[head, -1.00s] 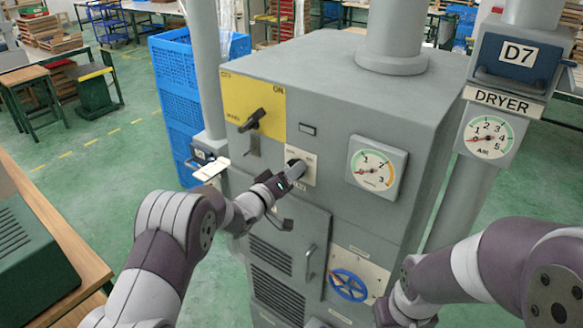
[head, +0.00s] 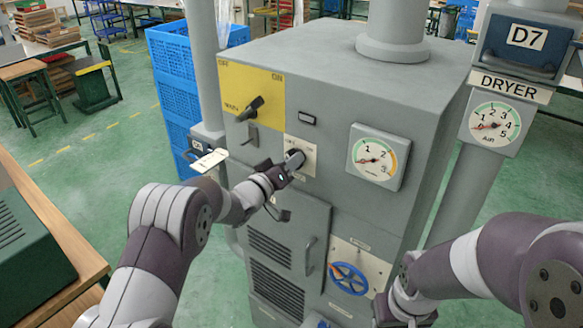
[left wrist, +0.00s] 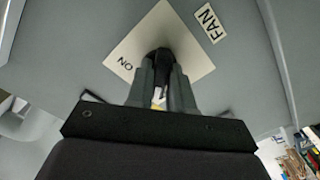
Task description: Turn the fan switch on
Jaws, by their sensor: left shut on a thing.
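The fan switch has a small black knob (left wrist: 162,55) on a cream plate (left wrist: 188,42) in the left wrist view. ON is printed near one corner of the plate, and a FAN label (left wrist: 210,23) sits beside it. In the head view the plate (head: 308,150) is on the front of the grey cabinet, below the yellow panel. My left gripper (head: 289,163) reaches it from the lower left. Its fingers (left wrist: 162,82) are closed around the knob and hide part of it. I cannot tell which position the knob points to.
The yellow panel (head: 262,80) carries a black main switch (head: 250,108). A gauge (head: 378,157) is right of the fan plate, and a blue valve wheel (head: 347,279) is below. A dryer pipe (head: 457,190) stands right; a cream tag (head: 209,160) hangs left.

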